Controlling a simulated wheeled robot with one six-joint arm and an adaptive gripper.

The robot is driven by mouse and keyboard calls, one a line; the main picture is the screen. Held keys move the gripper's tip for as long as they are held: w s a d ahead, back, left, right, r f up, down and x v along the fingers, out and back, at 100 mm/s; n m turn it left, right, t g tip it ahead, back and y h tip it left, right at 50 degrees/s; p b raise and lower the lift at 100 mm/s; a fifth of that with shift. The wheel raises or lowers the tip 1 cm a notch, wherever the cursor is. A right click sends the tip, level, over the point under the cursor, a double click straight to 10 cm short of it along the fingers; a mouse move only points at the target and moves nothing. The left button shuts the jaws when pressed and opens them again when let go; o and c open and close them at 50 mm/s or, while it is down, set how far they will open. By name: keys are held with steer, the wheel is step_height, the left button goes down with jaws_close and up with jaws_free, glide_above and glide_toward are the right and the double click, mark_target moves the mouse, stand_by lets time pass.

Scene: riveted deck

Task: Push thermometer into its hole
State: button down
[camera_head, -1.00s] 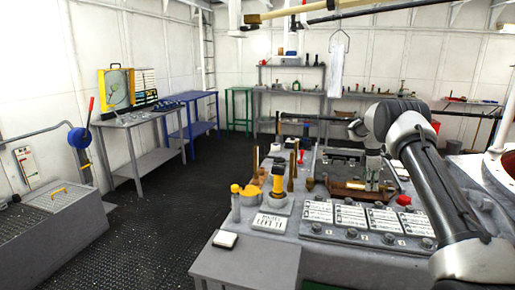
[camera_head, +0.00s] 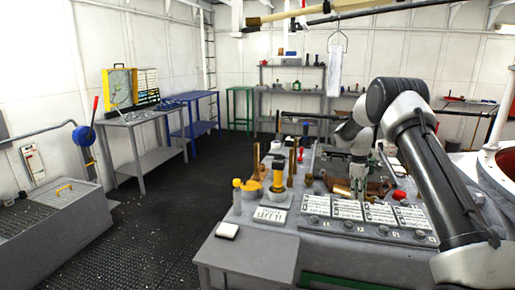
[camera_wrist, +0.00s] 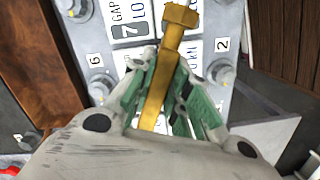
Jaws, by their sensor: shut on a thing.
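My gripper (camera_wrist: 165,90) is shut on a brass-coloured thing with a wide head and a long stem, which I take to be the thermometer (camera_wrist: 180,18). The stem runs between the green finger pads, tilted in the wrist view. In the head view my gripper (camera_head: 357,188) points down over the workbench, behind the row of numbered plates, with a brass piece (camera_head: 342,190) beside it. I cannot make out the thermometer's hole; the tool and nearby items hide part of the bench.
Numbered white plates (camera_head: 349,213) with grey knobs line the bench front. A yellow-topped tool (camera_head: 278,175) and wooden handles stand to the left. A red item (camera_head: 399,195) lies to the right. Brown wooden pieces (camera_wrist: 45,60) flank the plates in the wrist view. The floor (camera_head: 150,225) at left is clear.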

steer(key=s+a+m, duration=0.1)
steer(key=s+a, duration=0.1)
steer(key=s, duration=0.1)
steer(key=s+a+m, duration=0.2)
steer(key=s+a, duration=0.1)
steer(key=s+a+m, duration=0.2)
steer(key=s, duration=0.1)
steer(key=shift+s+a+f, duration=0.1)
steer(key=shift+a+f, duration=0.1)
steer(key=s+a+m+y, duration=0.1)
steer(key=s+a+m, duration=0.3)
steer(key=s, duration=0.6)
steer(key=shift+s+a+f+m+g, duration=0.2)
steer(key=shift+s+f+m+g, duration=0.1)
steer(key=shift+m, duration=0.3)
